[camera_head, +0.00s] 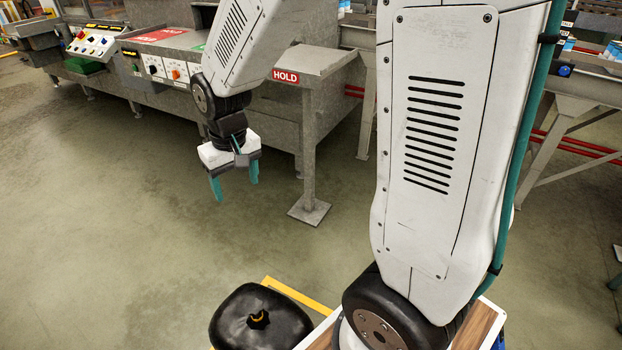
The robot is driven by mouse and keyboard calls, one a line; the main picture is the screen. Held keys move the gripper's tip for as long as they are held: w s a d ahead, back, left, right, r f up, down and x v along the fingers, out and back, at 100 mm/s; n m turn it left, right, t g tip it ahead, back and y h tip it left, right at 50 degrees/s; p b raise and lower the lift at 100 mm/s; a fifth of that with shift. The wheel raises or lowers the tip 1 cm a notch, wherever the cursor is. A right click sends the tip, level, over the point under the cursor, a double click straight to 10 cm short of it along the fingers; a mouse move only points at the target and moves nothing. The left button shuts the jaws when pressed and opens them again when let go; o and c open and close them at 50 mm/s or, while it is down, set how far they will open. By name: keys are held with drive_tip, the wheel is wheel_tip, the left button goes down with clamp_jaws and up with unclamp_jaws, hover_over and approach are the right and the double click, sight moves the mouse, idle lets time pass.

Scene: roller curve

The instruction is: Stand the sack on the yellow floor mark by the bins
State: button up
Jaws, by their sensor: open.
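A black shiny sack (262,322) with a yellow-orange tie at its top stands upright on the floor at the bottom of the view. Its lower part is cut off by the picture edge. Yellow floor marking (305,298) shows just behind and to the right of the sack. I cannot tell whether the sack lies fully inside the marking, as its near side is out of view. My gripper (234,188) has teal fingers spread apart with nothing between them. It hangs in the air, beyond the sack and clear of it.
A grey stand with a red HOLD sign (286,76) has a post and foot plate (310,211) right of my gripper. A control panel (97,40) and grey benches line the back. Roller-line supports (550,140) stand at right. The floor at left is clear.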

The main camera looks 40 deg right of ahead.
drive_tip(key=s+r, duration=0.6)
drive_tip(key=s, duration=0.5)
drive_tip(key=s+d+r, duration=0.1)
drive_tip(key=s+r, duration=0.5)
drive_tip(key=s, duration=0.5)
drive_tip(key=shift+d+r, duration=0.3)
drive_tip(key=shift+r, duration=0.1)
